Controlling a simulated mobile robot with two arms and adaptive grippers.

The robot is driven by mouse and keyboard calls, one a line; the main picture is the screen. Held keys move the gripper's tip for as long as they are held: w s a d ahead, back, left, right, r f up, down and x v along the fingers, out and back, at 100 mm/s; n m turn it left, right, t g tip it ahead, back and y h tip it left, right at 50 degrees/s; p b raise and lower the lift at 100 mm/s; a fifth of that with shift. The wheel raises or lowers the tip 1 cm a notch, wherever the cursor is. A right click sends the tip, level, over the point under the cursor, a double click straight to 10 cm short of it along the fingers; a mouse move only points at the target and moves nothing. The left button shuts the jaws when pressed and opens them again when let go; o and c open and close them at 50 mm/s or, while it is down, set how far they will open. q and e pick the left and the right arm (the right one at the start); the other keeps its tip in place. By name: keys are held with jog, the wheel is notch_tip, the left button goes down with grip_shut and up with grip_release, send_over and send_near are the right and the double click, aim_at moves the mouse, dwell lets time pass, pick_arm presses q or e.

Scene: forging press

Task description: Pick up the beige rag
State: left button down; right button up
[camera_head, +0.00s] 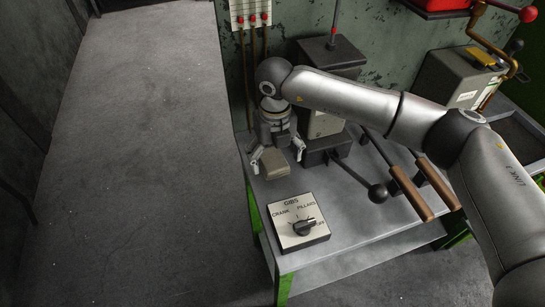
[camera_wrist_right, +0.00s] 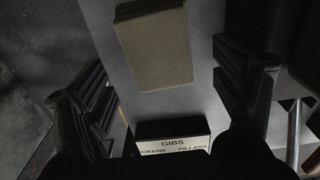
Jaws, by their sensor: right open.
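The beige rag (camera_head: 274,164) is a small, folded, block-like piece on the grey bench top, near its left edge. It also shows in the wrist view (camera_wrist_right: 155,50), at the top middle. My right gripper (camera_head: 279,156) is over the bench at the rag, with its fingers pointing down. Its fingers are spread wide and empty in the wrist view (camera_wrist_right: 166,88), with the rag in line with the gap between them. In the head view one finger overlaps the rag's left side; I cannot tell whether they touch. My left gripper is out of view.
A selector box (camera_head: 299,222) marked GIBS, CRANK and PILLARS stands in front of the rag. A black ball-ended lever (camera_head: 377,193) and two wooden-handled levers (camera_head: 411,194) are to the right. A green wall (camera_head: 290,22) stands behind. Open floor (camera_head: 150,150) lies left.

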aim_at(275, 162)
jog(key=shift+f, duration=1)
jog(key=c, duration=1.1)
notch_tip(275, 162, up, 9)
jog(key=shift+f+b, duration=0.1)
jog(key=shift+b, duration=0.9)
jog(key=shift+r, duration=0.65)
